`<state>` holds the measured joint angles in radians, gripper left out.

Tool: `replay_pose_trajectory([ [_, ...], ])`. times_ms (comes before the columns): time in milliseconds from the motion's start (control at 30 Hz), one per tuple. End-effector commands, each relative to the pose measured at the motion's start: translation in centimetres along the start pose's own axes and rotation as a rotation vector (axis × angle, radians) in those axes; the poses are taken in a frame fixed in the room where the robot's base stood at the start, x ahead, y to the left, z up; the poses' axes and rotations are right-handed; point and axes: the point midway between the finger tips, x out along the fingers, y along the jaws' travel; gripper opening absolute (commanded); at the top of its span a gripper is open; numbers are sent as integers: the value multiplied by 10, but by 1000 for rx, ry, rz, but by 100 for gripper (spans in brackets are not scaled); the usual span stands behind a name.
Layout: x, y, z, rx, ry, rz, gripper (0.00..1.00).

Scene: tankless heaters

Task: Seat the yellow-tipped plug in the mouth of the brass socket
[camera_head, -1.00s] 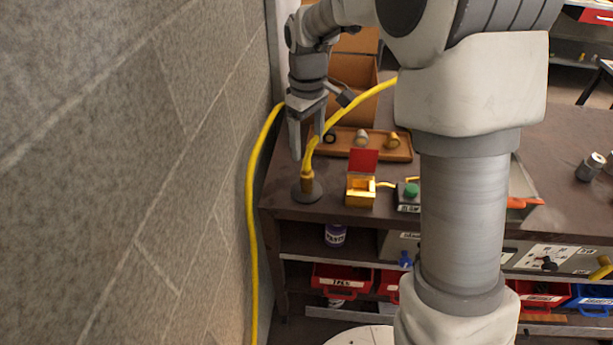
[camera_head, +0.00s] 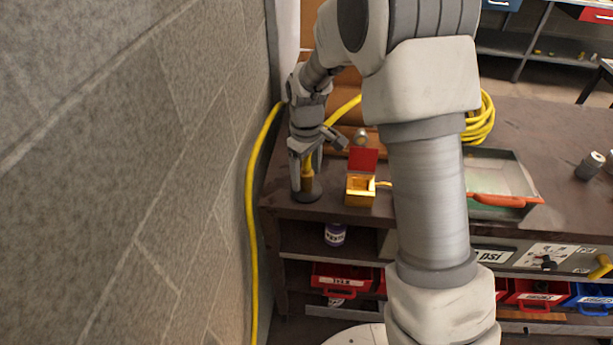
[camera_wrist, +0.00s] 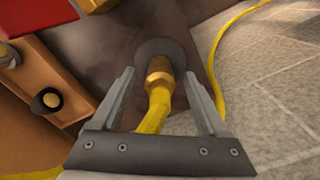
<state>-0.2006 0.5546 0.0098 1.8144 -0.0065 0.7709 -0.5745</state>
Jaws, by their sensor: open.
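A brass fitting (camera_wrist: 158,72) on the end of a yellow hose stands upright at a round grey base (camera_head: 310,193); I take it for the brass socket. Its mouth cannot be made out. My gripper (camera_head: 305,174) points down over it, open, with one finger on each side in the wrist view (camera_wrist: 159,76). No clear grip shows. On a wooden tray (camera_wrist: 28,65), a dark-ringed piece with a pale yellow centre (camera_wrist: 50,101) may be the yellow-tipped plug; I cannot tell surely. My arm hides most of the tray in the head view.
A yellow box with a raised red lid (camera_head: 361,188) stands just right of the base. A block wall (camera_head: 150,180) is close on the left, with yellow hose (camera_head: 250,210) hanging along it. A grey pan with an orange-handled tool (camera_head: 505,200) lies right of my arm.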

Motion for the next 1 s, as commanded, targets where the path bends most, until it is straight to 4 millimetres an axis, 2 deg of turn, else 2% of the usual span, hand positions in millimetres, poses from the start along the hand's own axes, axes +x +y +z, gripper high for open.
replay_pose_trajectory([
  [67,0,0,0,0,0,0,75],
  [400,-1,0,0,0,0,0,14],
  [500,-1,0,0,0,1,0,0],
  [867,-2,0,0,0,1,1,0],
  [1000,-8,0,-1,1,2,1,0],
])
